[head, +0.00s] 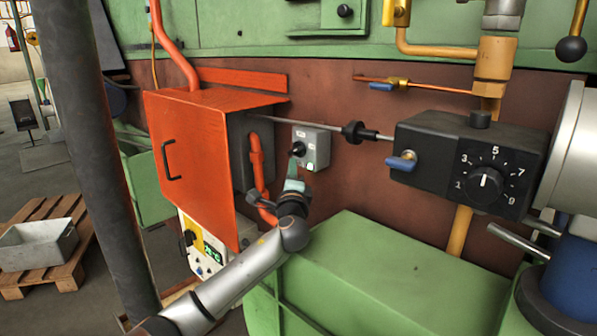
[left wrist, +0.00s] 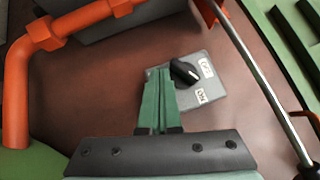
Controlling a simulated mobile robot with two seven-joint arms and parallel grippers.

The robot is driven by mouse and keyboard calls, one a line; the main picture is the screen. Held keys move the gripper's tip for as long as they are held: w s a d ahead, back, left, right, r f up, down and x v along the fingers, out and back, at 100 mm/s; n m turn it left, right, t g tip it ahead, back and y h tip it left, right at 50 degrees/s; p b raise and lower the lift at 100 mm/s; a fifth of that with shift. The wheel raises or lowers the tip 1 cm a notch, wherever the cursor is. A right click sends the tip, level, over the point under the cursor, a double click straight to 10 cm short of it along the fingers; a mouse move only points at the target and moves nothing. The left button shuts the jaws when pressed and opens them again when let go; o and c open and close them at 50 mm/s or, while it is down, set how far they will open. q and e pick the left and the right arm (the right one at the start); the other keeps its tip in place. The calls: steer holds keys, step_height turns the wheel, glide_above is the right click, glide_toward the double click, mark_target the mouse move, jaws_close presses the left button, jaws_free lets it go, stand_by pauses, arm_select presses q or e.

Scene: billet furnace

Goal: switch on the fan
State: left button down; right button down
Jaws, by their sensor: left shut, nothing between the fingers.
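A small grey switch box (head: 316,149) with a black rotary knob (head: 298,149) is on the red-brown furnace wall. In the left wrist view, the knob (left wrist: 183,71) sits on the box's grey face (left wrist: 213,88) beside two small white labels. I cannot tell for sure which label the knob points to. My left gripper (head: 294,180) is just below the knob, its fingers closed together. In the left wrist view, the closed green fingertips (left wrist: 158,72) are just left of the knob, with nothing between them. I cannot tell whether they touch it. My right gripper is not in view.
An orange cabinet (head: 190,150) and orange pipe (head: 257,160) stand close on the left. A thin metal rod (head: 300,124) runs above the switch to a black dial box (head: 465,165) at right. A green housing (head: 390,270) lies below. A crate (head: 38,246) sits on a pallet at left.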

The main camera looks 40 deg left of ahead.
arm_select(q)
steer(key=shift+a, duration=0.1)
stand_by(0.6)
steer(key=v, duration=0.7)
steer(key=shift+s+b, duration=0.2)
steer(key=shift+b, duration=0.2)
steer(key=shift+f, duration=0.15)
